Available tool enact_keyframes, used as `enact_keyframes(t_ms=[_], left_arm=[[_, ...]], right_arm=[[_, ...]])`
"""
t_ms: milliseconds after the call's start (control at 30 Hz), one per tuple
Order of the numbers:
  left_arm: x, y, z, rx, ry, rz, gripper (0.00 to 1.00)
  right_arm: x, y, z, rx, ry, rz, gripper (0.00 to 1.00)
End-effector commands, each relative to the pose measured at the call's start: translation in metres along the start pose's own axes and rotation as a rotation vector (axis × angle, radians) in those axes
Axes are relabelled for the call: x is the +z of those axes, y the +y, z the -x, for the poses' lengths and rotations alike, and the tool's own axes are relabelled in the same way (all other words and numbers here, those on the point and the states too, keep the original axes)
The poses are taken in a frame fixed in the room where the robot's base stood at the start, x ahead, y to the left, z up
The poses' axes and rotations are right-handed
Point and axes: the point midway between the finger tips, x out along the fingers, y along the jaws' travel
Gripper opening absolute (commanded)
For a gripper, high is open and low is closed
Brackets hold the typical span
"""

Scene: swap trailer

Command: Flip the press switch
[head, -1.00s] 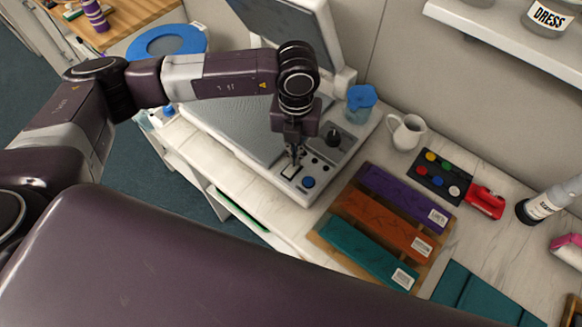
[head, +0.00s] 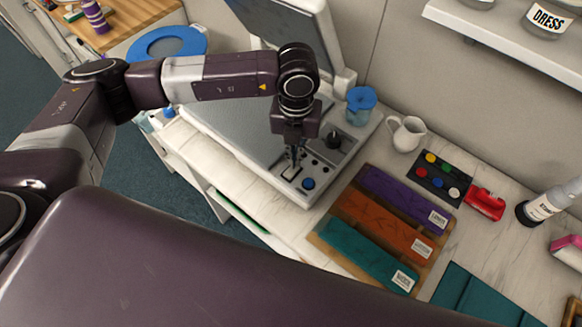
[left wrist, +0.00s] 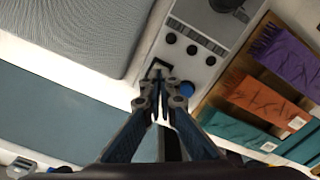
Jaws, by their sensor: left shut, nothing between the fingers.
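The press (head: 225,115) stands on the white counter with its lid raised. The press switch (head: 290,174) is a small framed rectangle on its front control panel, beside a round blue button (head: 308,183). My left gripper (head: 295,163) is shut and empty, pointing down with its tips at the switch. In the left wrist view its closed fingertips (left wrist: 160,76) overlap the dark switch (left wrist: 158,65) and partly hide it, with the blue button (left wrist: 186,88) just to the right. I cannot tell whether the tips touch the switch or which way it is set. My right gripper is not in view.
A black knob (head: 333,140) and small black buttons sit close to my gripper on the panel. A wooden rack (head: 322,239) with purple, orange and teal pieces lies to the right.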

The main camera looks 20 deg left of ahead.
Motion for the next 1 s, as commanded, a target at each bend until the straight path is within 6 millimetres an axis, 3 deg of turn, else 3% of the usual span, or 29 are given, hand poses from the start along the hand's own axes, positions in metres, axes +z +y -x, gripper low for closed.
enact_keyframes(t_ms=[1000], left_arm=[[0.0, 0.0, -0.012, 0.0, 0.0, 0.0, 0.0]], right_arm=[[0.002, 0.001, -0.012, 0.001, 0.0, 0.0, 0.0]])
